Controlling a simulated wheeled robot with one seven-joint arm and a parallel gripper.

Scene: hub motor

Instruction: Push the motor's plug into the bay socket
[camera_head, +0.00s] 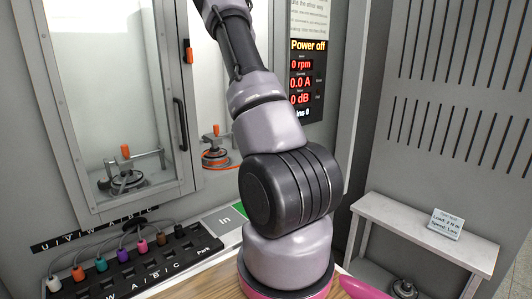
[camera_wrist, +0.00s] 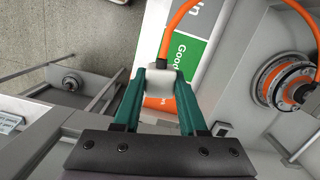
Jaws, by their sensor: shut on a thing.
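In the wrist view my gripper (camera_wrist: 160,82) has two teal fingers shut on a small pale grey plug (camera_wrist: 159,88). An orange cable (camera_wrist: 165,38) rises from the plug and loops right to the motor (camera_wrist: 288,84), a round grey body with an orange ring. In the head view the motor (camera_head: 216,155) sits in the open bay behind my arm, with an orange clamp tip above it. My gripper and the plug are hidden in the head view. I cannot make out the bay socket for certain in either view.
A black connector rack (camera_head: 130,262) with several coloured plugs stands at lower left, beside a sign reading "In" (camera_head: 224,219). Another motor (camera_head: 122,180) sits behind the window. A panel (camera_head: 306,80) reads "Power off". A grey shelf (camera_head: 400,223) stands at right.

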